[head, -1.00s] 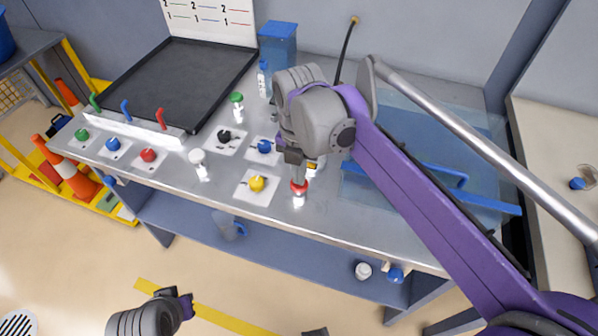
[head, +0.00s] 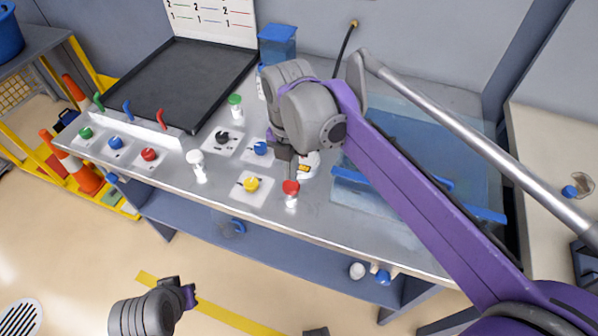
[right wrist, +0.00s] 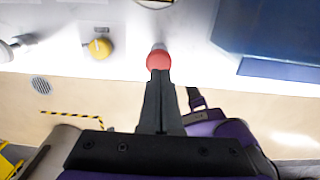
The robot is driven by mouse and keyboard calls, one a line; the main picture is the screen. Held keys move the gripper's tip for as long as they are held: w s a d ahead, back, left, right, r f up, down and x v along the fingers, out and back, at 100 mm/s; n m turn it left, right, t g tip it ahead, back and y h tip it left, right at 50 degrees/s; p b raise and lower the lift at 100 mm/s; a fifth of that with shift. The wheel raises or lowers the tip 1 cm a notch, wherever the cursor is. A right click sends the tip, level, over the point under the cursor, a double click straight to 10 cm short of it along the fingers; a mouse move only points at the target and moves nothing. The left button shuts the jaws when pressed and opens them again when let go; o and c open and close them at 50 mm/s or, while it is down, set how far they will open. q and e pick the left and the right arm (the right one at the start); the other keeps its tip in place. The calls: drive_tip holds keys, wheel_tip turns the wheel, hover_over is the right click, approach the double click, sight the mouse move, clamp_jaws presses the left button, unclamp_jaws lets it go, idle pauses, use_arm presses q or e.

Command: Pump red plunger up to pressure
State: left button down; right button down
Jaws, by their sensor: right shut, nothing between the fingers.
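The red plunger (head: 290,188) stands upright near the front edge of the workbench, a red cap on a white body. Its red cap also shows in the right wrist view (right wrist: 158,60). My right gripper (head: 291,176) is shut and empty, pointing down with its fingertips at the top of the red cap. In the right wrist view the closed fingers (right wrist: 158,76) overlap the cap's near edge; I cannot tell whether they touch it. My left gripper (head: 189,296) hangs low, in front of the bench and away from it; its fingers are not clear.
A yellow knob (head: 251,184) on a white plate is left of the plunger, with blue (head: 260,148) and black (head: 222,137) knobs behind. A white-capped post (head: 197,165) stands further left. A translucent blue bin (head: 400,150) lies right, under my right arm.

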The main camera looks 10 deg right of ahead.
sight(292, 185)
use_arm(q)
drive_tip(key=shift+w+a+r+p, duration=0.15)
drive_tip(key=shift+r+p, duration=0.15)
use_arm(e)
wheel_tip(292, 185, up, 9)
drive_tip(key=shift+a, duration=0.15)
use_arm(q)
drive_tip(key=shift+r, duration=0.1)
idle(1.2)
